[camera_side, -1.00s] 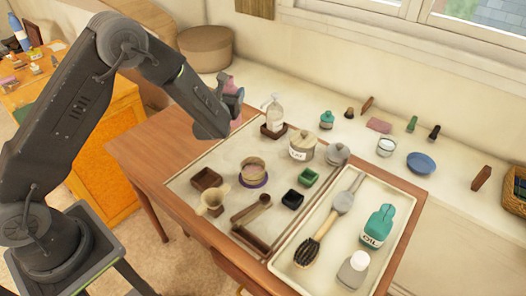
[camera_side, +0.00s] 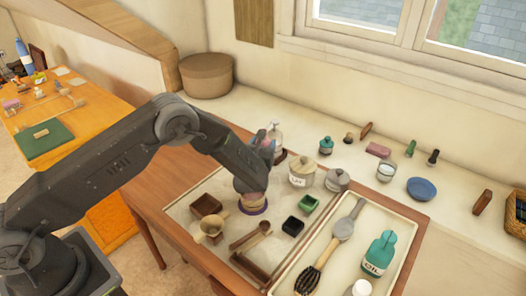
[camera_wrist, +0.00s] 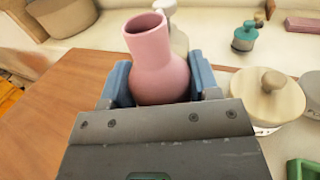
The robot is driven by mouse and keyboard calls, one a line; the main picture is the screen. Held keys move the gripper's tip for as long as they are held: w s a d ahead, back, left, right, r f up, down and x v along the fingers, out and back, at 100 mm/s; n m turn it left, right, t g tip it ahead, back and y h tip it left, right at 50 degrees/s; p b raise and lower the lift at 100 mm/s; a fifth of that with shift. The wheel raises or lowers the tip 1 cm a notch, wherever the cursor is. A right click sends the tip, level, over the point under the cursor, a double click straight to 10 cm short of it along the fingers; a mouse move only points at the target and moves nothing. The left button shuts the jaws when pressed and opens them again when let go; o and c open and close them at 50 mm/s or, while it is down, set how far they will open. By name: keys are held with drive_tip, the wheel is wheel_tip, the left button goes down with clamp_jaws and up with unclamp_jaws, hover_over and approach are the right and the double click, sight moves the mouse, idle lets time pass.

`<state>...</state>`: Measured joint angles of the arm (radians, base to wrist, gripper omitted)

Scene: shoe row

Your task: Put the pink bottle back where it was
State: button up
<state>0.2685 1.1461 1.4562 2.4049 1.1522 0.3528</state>
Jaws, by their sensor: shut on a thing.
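The pink bottle (camera_wrist: 160,62) stands upright in the wrist view, with its narrow neck and open mouth on top. The blue fingers of my gripper (camera_wrist: 160,82) are shut on its wide body from both sides. Its base is hidden behind the gripper body. The pink bottle is mostly hidden there by my arm and gripper.
A lidded jar (camera_side: 302,174) stands right of my gripper. A brown box (camera_side: 205,206), a tan funnel (camera_side: 211,228) and a green box (camera_side: 309,203) stand nearby. The wooden table (camera_side: 165,180) is bare at its left side.

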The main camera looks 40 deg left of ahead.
drive_tip(key=shift+f, duration=1.2)
drive_tip(key=shift+f, duration=0.2)
drive_tip(key=o, duration=1)
drive_tip(key=shift+o, duration=0.2)
